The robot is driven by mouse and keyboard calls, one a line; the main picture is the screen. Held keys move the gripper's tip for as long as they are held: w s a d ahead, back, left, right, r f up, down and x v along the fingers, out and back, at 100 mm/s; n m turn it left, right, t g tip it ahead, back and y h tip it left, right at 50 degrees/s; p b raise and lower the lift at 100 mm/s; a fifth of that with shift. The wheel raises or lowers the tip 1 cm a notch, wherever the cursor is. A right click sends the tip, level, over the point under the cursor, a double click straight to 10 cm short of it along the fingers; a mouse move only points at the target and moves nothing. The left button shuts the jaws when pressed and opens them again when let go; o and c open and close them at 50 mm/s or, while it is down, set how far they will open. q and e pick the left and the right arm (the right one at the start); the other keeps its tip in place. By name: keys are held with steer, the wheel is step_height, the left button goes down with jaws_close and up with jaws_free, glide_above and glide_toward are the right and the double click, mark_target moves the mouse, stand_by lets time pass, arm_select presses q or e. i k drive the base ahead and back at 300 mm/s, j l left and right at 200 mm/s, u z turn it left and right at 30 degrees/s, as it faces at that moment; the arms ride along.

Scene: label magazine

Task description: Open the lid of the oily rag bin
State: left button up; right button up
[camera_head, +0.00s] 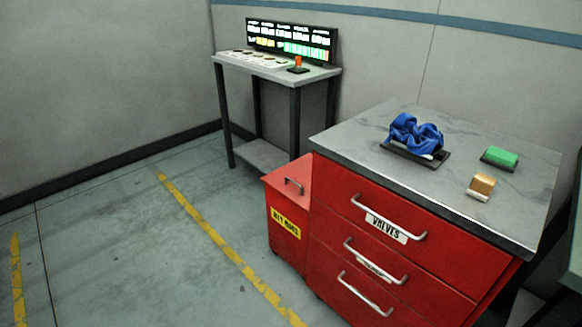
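The oily rag bin (287,230) is a small red box with a yellow label on its front. It stands on the floor against the left side of the red drawer cabinet. Neither of my grippers shows in the head view.
The red drawer cabinet (370,188) has a grey top bearing a crumpled blue cloth (414,134), a green block (500,157) and a tan block (482,184). A console table (320,75) with a lit panel (292,41) stands behind. The floor at left is clear.

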mark_target(292, 181)
steer(key=i+j+z, duration=0.35)
steer(key=i+j, duration=2)
